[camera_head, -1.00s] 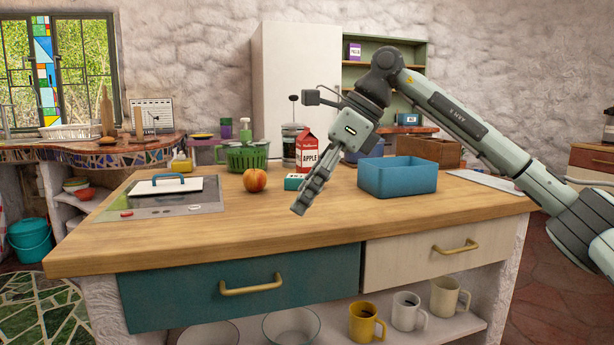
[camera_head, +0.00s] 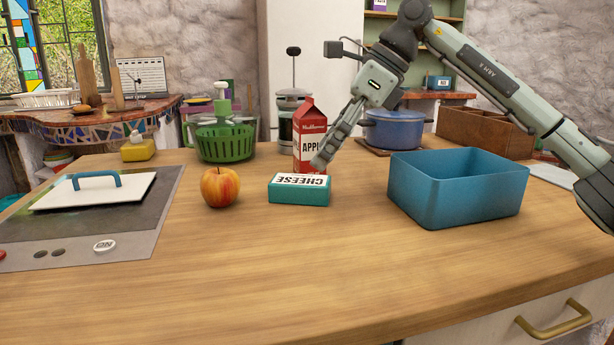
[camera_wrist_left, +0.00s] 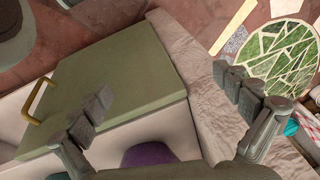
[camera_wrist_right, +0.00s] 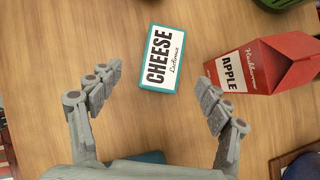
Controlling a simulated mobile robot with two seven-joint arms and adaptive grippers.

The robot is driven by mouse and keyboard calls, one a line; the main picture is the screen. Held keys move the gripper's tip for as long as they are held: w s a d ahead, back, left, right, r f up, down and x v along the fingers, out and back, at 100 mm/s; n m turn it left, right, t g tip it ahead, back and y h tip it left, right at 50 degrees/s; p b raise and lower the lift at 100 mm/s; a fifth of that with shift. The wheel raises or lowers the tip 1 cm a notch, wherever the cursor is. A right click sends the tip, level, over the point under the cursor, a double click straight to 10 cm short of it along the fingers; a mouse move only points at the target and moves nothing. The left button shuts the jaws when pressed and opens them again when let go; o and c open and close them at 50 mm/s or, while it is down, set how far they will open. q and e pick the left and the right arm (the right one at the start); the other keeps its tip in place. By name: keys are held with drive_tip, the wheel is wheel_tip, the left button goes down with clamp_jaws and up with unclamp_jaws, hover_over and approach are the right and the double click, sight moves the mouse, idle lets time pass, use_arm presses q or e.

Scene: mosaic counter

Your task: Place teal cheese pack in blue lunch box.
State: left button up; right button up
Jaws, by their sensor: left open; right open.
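The teal cheese pack (camera_head: 299,196) lies flat on the wooden counter, its white CHEESE label facing up. It also shows in the right wrist view (camera_wrist_right: 160,60), beyond and between the fingertips. The blue lunch box (camera_head: 470,205) stands open to the right of the pack; the part of its inside that I see is empty. My right gripper (camera_head: 322,163) is above and behind the pack; in its wrist view the gripper (camera_wrist_right: 158,84) is open with nothing between the fingers. My left gripper (camera_wrist_left: 165,95) is open and empty, away from the counter top, over floor and a drawer front.
A red apple juice carton (camera_head: 310,140) stands close behind the pack. An apple (camera_head: 220,187) sits to its left. A green basket (camera_head: 224,142), a French press and a blue pot (camera_head: 396,132) stand behind. The front of the counter is clear.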

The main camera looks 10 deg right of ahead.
sight(300, 179)
drive_tip(key=shift+w+f, duration=0.1)
drive_tip(key=shift+w, duration=0.15)
drive_tip(key=shift+w+a+f, duration=0.1)
drive_tip(key=shift+a+f, duration=0.05)
drive_tip(key=shift+f, duration=0.15)
drive_tip(key=shift+a+f, duration=0.55)
drive_tip(key=shift+f, duration=0.1)
drive_tip(key=x, duration=0.5)
drive_tip(key=shift+w, duration=0.2)
drive_tip(key=shift+c, duration=0.5)
drive_tip(key=shift+r, duration=0.1)
drive_tip(key=c, duration=1.2)
drive_tip(key=shift+c, duration=0.8)
drive_tip(key=shift+r, duration=0.1)
